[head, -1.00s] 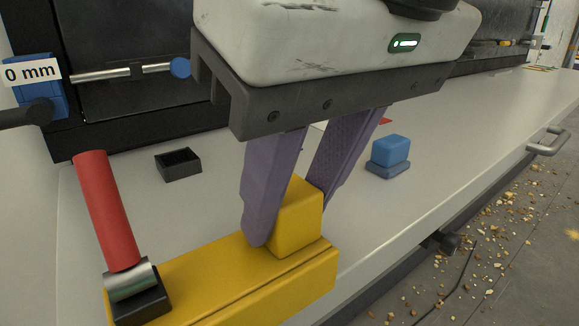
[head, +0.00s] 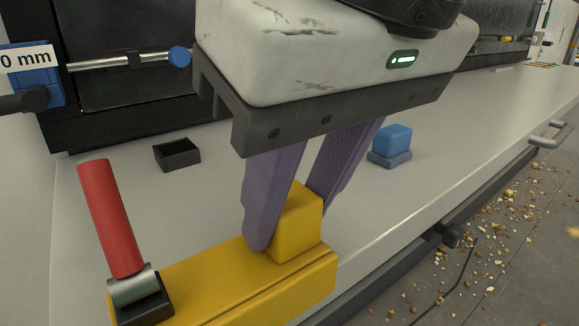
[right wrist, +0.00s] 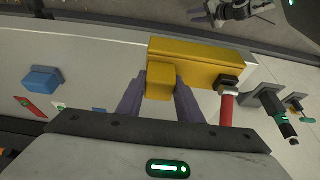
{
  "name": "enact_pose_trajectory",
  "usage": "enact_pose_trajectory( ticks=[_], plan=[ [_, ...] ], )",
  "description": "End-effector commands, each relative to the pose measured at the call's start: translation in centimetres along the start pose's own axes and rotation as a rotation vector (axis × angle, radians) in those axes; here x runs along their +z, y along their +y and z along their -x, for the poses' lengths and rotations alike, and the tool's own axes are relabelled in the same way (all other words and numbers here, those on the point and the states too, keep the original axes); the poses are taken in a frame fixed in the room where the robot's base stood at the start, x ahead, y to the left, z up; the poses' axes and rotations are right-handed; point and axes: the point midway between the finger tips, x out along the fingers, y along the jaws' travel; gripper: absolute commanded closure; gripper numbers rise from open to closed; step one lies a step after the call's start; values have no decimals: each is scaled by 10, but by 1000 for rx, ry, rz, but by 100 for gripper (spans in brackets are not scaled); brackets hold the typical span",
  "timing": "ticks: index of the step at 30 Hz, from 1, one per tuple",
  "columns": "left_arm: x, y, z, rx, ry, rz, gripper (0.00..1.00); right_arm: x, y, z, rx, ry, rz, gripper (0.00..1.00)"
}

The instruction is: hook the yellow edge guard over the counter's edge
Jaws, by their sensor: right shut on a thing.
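The yellow edge guard (head: 235,290) is a long bar with a raised block (head: 297,225) on top. My right gripper (head: 285,225) is shut on that block, one purple finger on each side. A red handle (head: 110,218) with a metal collar and black base sits at the guard's left end. In the right wrist view the guard (right wrist: 205,60) overlaps the line of the counter's front edge (right wrist: 90,36). Whether it touches the counter or hangs just above it, I cannot tell. The pale counter (head: 400,195) runs back to the right.
A small open black box (head: 177,152) and a blue block on a base (head: 390,145) stand on the counter. A rod with a blue knob (head: 180,57) is at the back left. A metal handle (head: 550,135) sticks out from the counter front. Rubble lies on the floor.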

Motion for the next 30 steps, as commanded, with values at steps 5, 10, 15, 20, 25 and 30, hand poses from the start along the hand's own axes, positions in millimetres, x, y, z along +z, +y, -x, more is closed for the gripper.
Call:
enact_pose_trajectory(
  ticks=[5, 10, 15, 20, 25, 30],
  plan=[
    [2, 0, -2, 0, 0, 0, 69, 1, 0, -4, -2, 3, -2, 100],
    [4, 0, -4, 0, 0, 0, 69, 2, 0, -7, -2, 3, -2, 100],
    [6, 0, -6, 0, 0, 0, 69, 4, 0, -10, -2, 3, -2, 100],
    [7, -1, -8, 0, 0, 0, 69, 5, 0, -13, -2, 3, -2, 100],
    [9, -1, -9, 0, 0, 0, 69, 6, 0, -16, -2, 3, -2, 100],
    [8, -1, -8, 0, 0, 0, 69, 6, 0, -15, -1, 3, -2, 100]
  ],
)
